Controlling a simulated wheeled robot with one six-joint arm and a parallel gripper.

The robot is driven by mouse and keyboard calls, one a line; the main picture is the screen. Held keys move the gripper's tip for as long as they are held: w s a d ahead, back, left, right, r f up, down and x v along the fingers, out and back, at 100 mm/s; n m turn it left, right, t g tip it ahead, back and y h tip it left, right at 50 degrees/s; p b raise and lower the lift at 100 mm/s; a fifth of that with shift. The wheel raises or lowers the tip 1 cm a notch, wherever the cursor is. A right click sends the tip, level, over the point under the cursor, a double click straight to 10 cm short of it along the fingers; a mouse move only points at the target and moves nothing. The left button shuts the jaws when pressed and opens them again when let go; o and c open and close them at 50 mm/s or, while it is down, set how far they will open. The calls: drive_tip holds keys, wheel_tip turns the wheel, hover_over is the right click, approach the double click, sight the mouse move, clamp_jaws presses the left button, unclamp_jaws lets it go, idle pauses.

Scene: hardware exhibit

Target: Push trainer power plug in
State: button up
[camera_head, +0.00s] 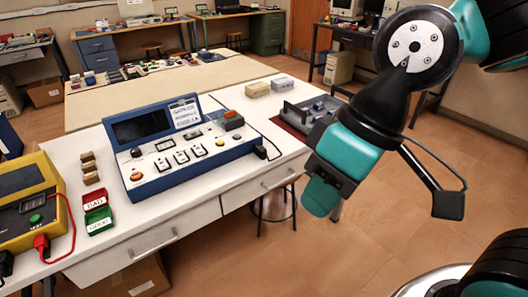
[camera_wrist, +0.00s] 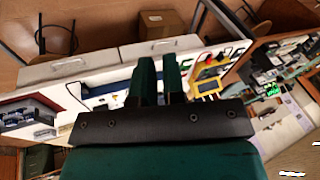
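The trainer (camera_head: 180,150) is a blue sloped console with a dark screen, buttons and a handwritten note, on the white bench. A black power plug (camera_head: 261,152) is at its right side, with a dark cord behind. I cannot tell how deep the plug sits. My gripper (camera_head: 322,196) hangs in the air right of the bench's front edge, apart from the plug. In the wrist view its two teal fingers (camera_wrist: 160,80) stand a small gap apart with nothing seen between them. They partly hide the trainer (camera_wrist: 98,88) there; the plug is not clear in that view.
A yellow meter (camera_head: 25,205) with a red lead stands at the bench's left. Red and green bins (camera_head: 97,213) are beside it. A grey tray (camera_head: 311,108) and two small boxes (camera_head: 258,89) lie behind the plug. A stool (camera_head: 272,205) stands below the bench's right end.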

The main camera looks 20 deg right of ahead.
drive_tip(key=w+a+f+y+b, duration=0.1)
drive_tip(key=w+f+b, duration=0.1)
drive_tip(key=f+b, duration=0.1)
drive_tip(key=w+a+f+m+t+y+b, duration=0.1)
drive_tip(key=w+f+b, duration=0.1)
drive_tip(key=f+b, duration=0.1)
drive_tip(key=w+a+f+m+y+b, duration=0.1)
drive_tip(key=w+f+b, duration=0.2)
drive_tip(key=f, duration=0.1)
drive_tip(key=shift+a+f+t+y, duration=0.1)
drive_tip(key=shift+a+t+y, duration=0.2)
drive_tip(key=shift+t, duration=0.1)
clamp_jaws()
drive_tip(key=m+t+h+b, duration=0.2)
drive_tip(key=m+t+b, duration=1.3)
drive_tip(key=m+b, duration=0.45)
approach(265, 153)
drive_tip(key=shift+n, duration=0.25)
drive_tip(key=p+x, duration=0.4)
drive_tip(key=x, duration=0.2)
drive_tip(key=shift+w+a+p, duration=0.1)
drive_tip(key=shift+w+p, duration=0.15)
drive_tip(key=shift+p, duration=0.15)
drive_tip(key=shift+w+a, duration=0.15)
drive_tip(key=shift+w, duration=0.35)
drive_tip(key=shift+f, duration=0.1)
